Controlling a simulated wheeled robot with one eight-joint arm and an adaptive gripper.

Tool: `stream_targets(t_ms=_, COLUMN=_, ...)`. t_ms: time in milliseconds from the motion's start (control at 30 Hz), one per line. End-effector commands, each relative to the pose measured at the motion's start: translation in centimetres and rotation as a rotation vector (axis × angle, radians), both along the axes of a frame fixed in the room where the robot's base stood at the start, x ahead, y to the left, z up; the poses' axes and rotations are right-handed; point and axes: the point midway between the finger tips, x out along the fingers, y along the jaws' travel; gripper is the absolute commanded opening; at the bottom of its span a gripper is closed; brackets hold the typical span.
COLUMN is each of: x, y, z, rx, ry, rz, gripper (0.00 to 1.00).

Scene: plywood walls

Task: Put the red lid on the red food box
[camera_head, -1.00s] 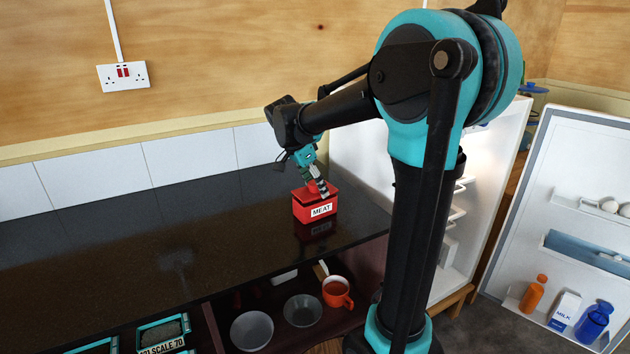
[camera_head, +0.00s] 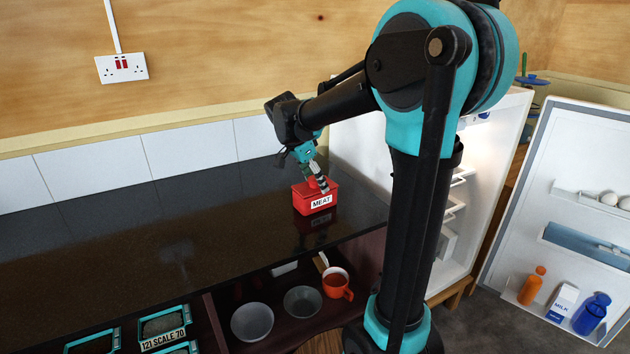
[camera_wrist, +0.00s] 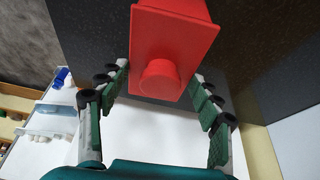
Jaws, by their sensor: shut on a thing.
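The red food box (camera_head: 316,207) stands upright on the dark counter near its right end, with a white MEAT label on its front. The red lid (camera_head: 331,186) lies over the top of the box; whether it is fully seated is too small to tell. My gripper (camera_head: 319,185) reaches down from above to the lid. In the wrist view the lid (camera_wrist: 180,35) shows its round red knob (camera_wrist: 160,82) between the two fingers of my gripper (camera_wrist: 162,76), which is shut on the lid.
An open fridge (camera_head: 468,190) stands right of the counter, its door (camera_head: 560,215) holding bottles and a milk carton. A shelf below the counter holds bowls (camera_head: 252,321) and an orange mug (camera_head: 338,284). The counter's left part (camera_head: 110,240) is clear.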

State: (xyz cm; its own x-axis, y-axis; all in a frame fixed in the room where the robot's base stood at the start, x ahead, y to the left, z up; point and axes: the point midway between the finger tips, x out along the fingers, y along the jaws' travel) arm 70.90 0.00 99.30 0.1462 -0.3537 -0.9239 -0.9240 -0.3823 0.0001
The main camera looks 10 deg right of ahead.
Motion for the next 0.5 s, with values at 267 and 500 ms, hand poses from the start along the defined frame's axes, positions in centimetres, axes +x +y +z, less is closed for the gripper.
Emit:
stream_targets(t_ms=267, x=0.01, y=0.0, z=-0.18, rx=0.0, ry=0.0, rz=0.0, gripper=0.43)
stream_targets(t_ms=500, x=0.02, y=0.01, z=-0.39, rx=0.0, ry=0.0, rz=0.0, gripper=0.43)
